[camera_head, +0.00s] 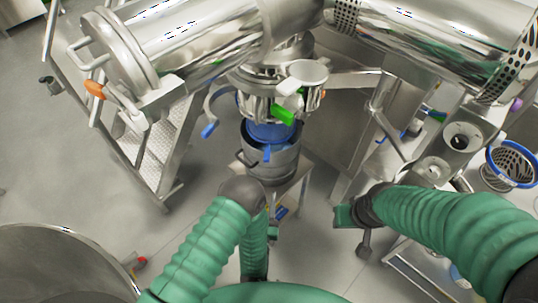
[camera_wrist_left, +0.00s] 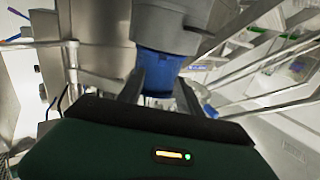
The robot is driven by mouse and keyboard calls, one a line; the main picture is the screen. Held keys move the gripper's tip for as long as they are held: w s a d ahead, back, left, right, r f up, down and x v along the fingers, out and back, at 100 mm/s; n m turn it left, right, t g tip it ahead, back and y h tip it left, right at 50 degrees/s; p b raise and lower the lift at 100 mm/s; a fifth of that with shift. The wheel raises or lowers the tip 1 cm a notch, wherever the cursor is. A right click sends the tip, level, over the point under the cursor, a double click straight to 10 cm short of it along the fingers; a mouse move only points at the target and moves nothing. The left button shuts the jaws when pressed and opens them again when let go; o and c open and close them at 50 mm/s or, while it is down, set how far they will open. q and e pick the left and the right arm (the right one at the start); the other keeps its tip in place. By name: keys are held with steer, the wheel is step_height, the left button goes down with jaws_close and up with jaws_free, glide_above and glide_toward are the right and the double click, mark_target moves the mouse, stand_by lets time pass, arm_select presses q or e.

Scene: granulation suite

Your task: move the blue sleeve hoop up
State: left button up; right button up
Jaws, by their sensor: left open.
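The blue sleeve (camera_head: 270,132) sits at the mouth of a steel pot (camera_head: 270,168), below the machine's outlet; a blue tab hangs down its front. Which part is the hoop is hard to tell. My left gripper (camera_head: 273,228) is small and partly hidden beside my green arm, below the pot in the picture. In the left wrist view its two fingers (camera_wrist_left: 160,92) are apart, and a blue cylindrical piece (camera_wrist_left: 160,68) shows between and beyond them, under a grey round body. I cannot tell whether they touch it. My right gripper (camera_head: 357,222) is at the right; its jaw gap is unclear.
A steel machine (camera_head: 195,40) with large cylinders spans the top. A green lever (camera_head: 282,115) is by the outlet. Steps (camera_head: 160,150) stand at the left, a large steel bowl (camera_head: 60,265) at lower left, and a blue-rimmed basket (camera_head: 512,165) at the right.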

arm_select(q)
steer(key=b, duration=0.2)
glide_toward(267, 156)
steer(key=w+f, duration=0.2)
steer(key=w+b, duration=0.1)
steer(key=w, duration=0.2)
steer(key=w+b, duration=0.1)
steer(key=w, duration=0.2)
steer(key=w+d+b, duration=0.1)
steer(key=w, duration=0.2)
steer(key=shift+d+r, duration=0.1)
steer(key=shift+r, duration=0.05)
steer(key=shift+a+r, duration=0.1)
steer(key=shift+a, duration=0.15)
steer(key=c, duration=0.5)
steer(key=shift+d, duration=0.1)
jaws_close()
arm_select(e)
steer(key=shift+s+a+x, duration=0.1)
steer(key=shift+s+x, duration=0.05)
steer(key=shift+x, duration=0.65)
steer(key=shift+s+a+x, duration=0.15)
steer(key=shift+x, duration=0.65)
steer(key=shift+s+a+x, duration=0.1)
steer(key=shift+s+x, duration=0.05)
steer(key=shift+x, duration=0.65)
